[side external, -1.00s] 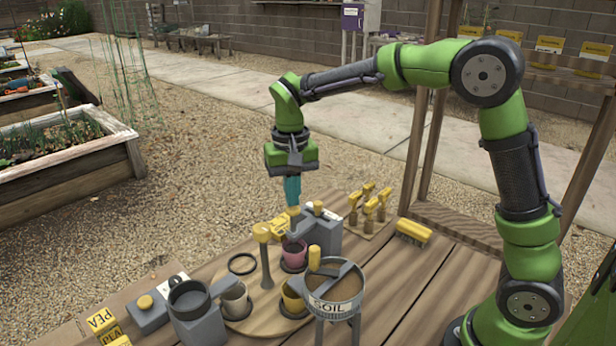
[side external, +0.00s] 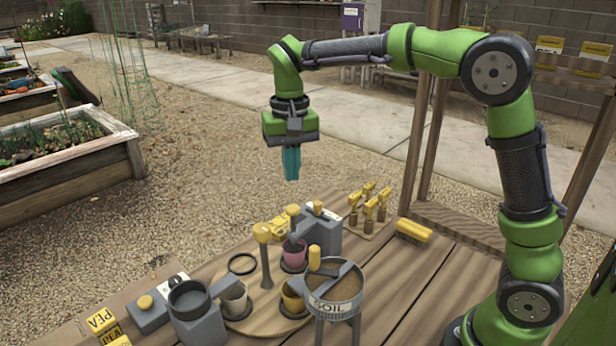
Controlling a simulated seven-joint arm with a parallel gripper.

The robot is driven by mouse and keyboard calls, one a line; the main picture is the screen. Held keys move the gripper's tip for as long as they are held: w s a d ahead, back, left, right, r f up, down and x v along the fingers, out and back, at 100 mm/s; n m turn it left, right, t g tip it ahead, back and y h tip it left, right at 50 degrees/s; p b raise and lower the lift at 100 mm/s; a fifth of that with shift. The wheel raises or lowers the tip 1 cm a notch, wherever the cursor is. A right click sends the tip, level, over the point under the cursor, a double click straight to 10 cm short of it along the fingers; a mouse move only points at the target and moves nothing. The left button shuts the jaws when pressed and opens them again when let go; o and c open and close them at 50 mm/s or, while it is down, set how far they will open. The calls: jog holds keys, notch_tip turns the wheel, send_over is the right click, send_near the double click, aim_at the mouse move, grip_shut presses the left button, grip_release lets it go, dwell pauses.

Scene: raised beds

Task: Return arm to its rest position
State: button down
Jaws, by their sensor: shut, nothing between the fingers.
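My gripper (side external: 291,165) hangs pointing down from my green arm, with teal fingers. It is shut and empty, in the air well above the far edge of the wooden table (side external: 420,285). Clear space lies between its fingertips and the yellow-topped tools and grey box below it.
Below stand a pink pot (side external: 294,252), a soil sieve (side external: 335,290) on legs, a grey container (side external: 190,300), a grey box (side external: 322,232), a rack of yellow-handled tools (side external: 370,208) and a yellow brush (side external: 412,231). A wooden post (side external: 418,150) stands between gripper and arm base.

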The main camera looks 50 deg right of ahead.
jog(key=shift+r, duration=0.2)
jog(key=shift+s+f+n+t, duration=0.4)
jog(key=shift+s+f+n, duration=0.2)
jog(key=shift+f, duration=0.25)
jog(key=s+d+r+t+y, duration=0.1)
jog(key=s+t, duration=0.5)
jog(key=s, duration=1.2)
jog(key=shift+r+n+y, duration=0.2)
jog(key=shift+n+y, duration=0.2)
jog(key=shift+y, duration=0.1)
